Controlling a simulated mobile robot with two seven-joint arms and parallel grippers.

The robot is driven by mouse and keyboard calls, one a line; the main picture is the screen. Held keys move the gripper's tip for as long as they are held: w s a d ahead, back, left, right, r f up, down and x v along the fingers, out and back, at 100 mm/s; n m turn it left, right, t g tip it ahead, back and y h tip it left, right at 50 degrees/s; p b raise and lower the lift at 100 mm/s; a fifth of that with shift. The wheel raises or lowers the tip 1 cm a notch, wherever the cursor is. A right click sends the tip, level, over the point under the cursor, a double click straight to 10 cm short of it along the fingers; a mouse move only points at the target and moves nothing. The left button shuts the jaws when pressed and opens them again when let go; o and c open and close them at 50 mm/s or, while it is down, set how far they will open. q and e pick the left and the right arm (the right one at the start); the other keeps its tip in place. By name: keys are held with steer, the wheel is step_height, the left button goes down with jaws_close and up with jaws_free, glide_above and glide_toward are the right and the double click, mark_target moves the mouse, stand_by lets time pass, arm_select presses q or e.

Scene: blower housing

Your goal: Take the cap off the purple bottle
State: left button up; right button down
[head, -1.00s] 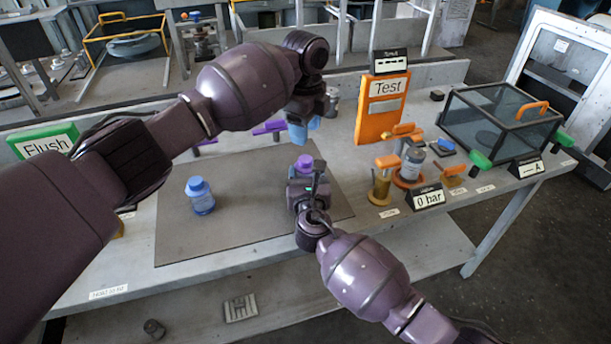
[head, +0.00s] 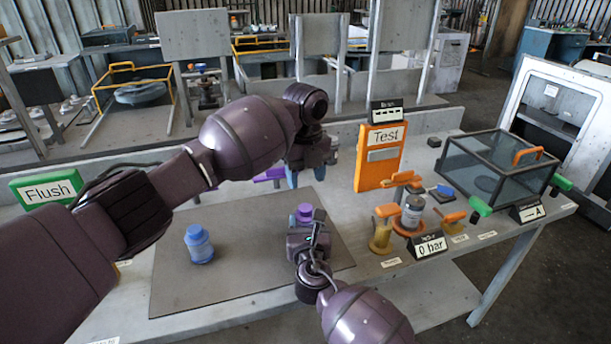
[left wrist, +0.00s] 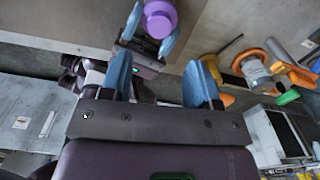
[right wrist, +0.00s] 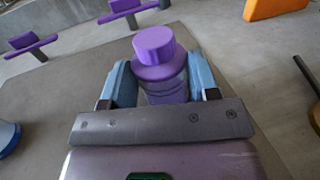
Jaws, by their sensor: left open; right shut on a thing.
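The purple bottle (right wrist: 165,85) stands upright with its purple cap (right wrist: 154,43) on, seen in the right wrist view. The cap also shows in the head view (head: 304,210) and the left wrist view (left wrist: 160,18). My right gripper (right wrist: 165,82) is shut around the bottle's body below the cap; in the head view it is at the mat (head: 306,225). My left gripper (head: 306,178) is open and empty above and behind the bottle. Its two blue fingers (left wrist: 160,85) point toward the cap, with a gap between.
A blue bottle (head: 198,244) stands on the grey mat (head: 225,285) to the left. Purple holders (right wrist: 125,8) lie behind. To the right are the orange Test panel (head: 382,155), a gauge fixture (head: 412,213) and a glass box (head: 495,170). The mat between the bottles is clear.

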mark_target(306, 207)
arm_select(q)
steer(key=m, duration=0.5)
steer(key=shift+m, duration=0.3)
steer(key=shift+f, duration=4)
